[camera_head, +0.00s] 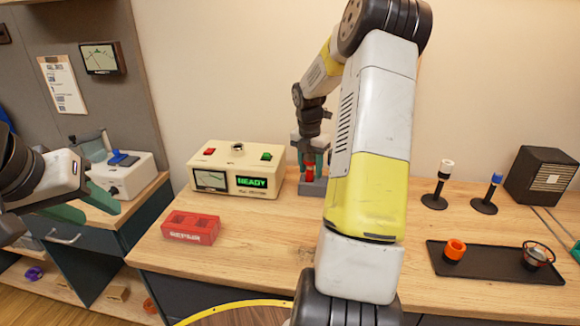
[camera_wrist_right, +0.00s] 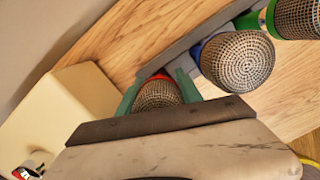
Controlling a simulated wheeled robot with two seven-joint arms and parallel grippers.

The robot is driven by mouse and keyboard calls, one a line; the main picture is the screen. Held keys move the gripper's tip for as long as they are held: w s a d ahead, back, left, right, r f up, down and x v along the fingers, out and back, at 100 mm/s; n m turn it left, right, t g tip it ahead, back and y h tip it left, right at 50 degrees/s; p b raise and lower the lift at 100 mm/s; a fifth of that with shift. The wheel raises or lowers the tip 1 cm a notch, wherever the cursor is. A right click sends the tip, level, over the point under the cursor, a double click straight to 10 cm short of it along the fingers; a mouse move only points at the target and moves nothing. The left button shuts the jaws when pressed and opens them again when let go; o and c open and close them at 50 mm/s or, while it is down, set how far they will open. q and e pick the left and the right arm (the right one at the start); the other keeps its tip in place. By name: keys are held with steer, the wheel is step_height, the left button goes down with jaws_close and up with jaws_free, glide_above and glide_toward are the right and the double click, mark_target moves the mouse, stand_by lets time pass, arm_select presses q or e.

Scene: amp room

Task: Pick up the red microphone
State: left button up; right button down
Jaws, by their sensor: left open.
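The red microphone (camera_wrist_right: 158,94) has a mesh head and a red collar. In the right wrist view it sits between the two green fingers of my right gripper (camera_wrist_right: 159,84), which flank it closely; I cannot tell whether they press on it. In the head view my right gripper (camera_head: 311,163) is at the grey holder (camera_head: 311,188) at the back of the bench, with the red microphone (camera_head: 310,173) partly hidden between its fingers. My left gripper (camera_head: 97,204) is at the far left, open and empty, away from the bench top.
A blue-collared microphone (camera_wrist_right: 237,60) and a green-collared one (camera_wrist_right: 300,18) stand close beside the red one. A cream meter box (camera_head: 236,167) is left of the holder. A red repair block (camera_head: 191,228), black tray (camera_head: 490,272) and two stands (camera_head: 440,188) are on the bench.

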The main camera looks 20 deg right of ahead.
steer(key=shift+r, duration=0.1)
step_height(320, 180, up, 18)
stand_by(0.8)
stand_by(0.9)
